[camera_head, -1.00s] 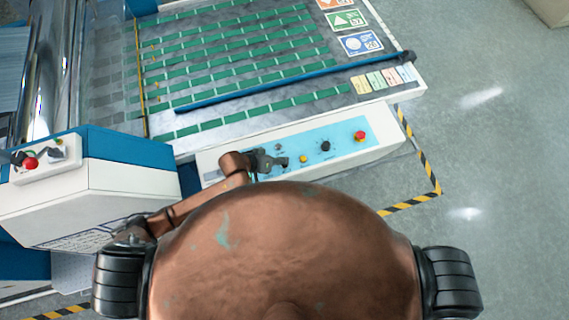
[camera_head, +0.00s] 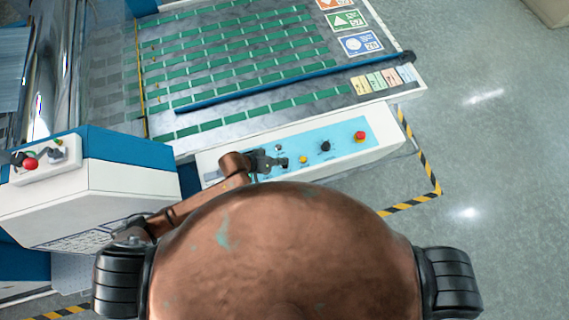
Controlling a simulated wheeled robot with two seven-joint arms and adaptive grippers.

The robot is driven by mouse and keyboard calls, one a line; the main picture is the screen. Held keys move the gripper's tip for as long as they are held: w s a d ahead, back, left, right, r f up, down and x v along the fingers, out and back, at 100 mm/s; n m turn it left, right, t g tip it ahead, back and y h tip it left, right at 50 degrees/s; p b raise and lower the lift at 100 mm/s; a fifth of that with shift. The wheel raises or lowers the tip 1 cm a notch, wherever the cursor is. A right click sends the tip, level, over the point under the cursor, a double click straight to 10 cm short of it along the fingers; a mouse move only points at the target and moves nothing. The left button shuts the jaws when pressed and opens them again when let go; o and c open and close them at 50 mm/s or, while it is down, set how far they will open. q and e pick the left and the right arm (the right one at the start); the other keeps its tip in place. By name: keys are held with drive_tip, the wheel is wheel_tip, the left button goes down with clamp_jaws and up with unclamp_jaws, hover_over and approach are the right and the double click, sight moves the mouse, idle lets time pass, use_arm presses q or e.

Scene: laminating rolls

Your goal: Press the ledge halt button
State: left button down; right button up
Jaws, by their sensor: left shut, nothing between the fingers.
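A red button (camera_head: 360,136) sits at the right end of the light-blue panel (camera_head: 340,148) on the white front ledge (camera_head: 383,152) of the machine. A second red button (camera_head: 30,163) is on a small white box at the far left. My left gripper (camera_head: 284,163) is shut and empty, over the left part of the light-blue panel. It is left of the red ledge button and apart from it, and hides part of the panel. I cannot tell whether its tips touch the panel. My right gripper is not in view.
A black knob (camera_head: 325,146) and a yellow button (camera_head: 303,159) lie between the gripper and the red ledge button. A blue bar (camera_head: 280,85) crosses the machine bed behind. Hazard tape (camera_head: 422,160) marks the open floor at right.

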use_arm(q)
drive_tip(key=shift+f, duration=0.6)
idle(0.6)
drive_tip(key=shift+f, duration=0.25)
idle(0.5)
drive_tip(key=shift+r+p, duration=0.8)
drive_tip(key=shift+p, duration=0.25)
drive_tip(key=shift+r, duration=0.1)
